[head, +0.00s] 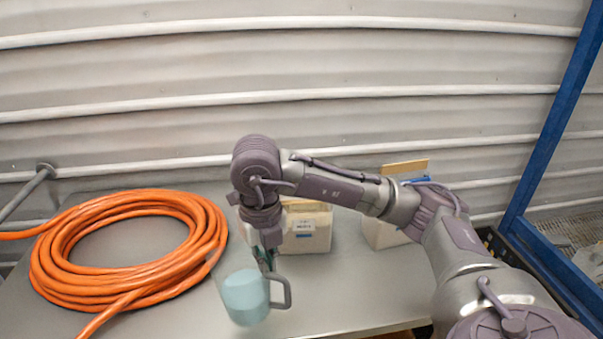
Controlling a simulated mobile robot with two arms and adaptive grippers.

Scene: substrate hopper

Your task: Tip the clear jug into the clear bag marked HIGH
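The clear jug (245,297) has pale blue-green contents and a grey handle at its right side. It hangs at the table's front part, leaning a little. My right gripper (268,264) reaches down from above and is shut on the jug at the top of its handle; the fingertips are small and partly hidden. Behind it stands a pale bag or box-like container (307,238) with a white label, its print too small to read. A second similar container (379,235) stands to the right, partly hidden by my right arm. My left gripper is not in view.
A coiled orange hose (95,290) covers the left part of the grey table (180,316). A blue frame post (552,125) rises at the right. A ribbed wall (300,70) closes off the back. Some bare table lies in front of the containers.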

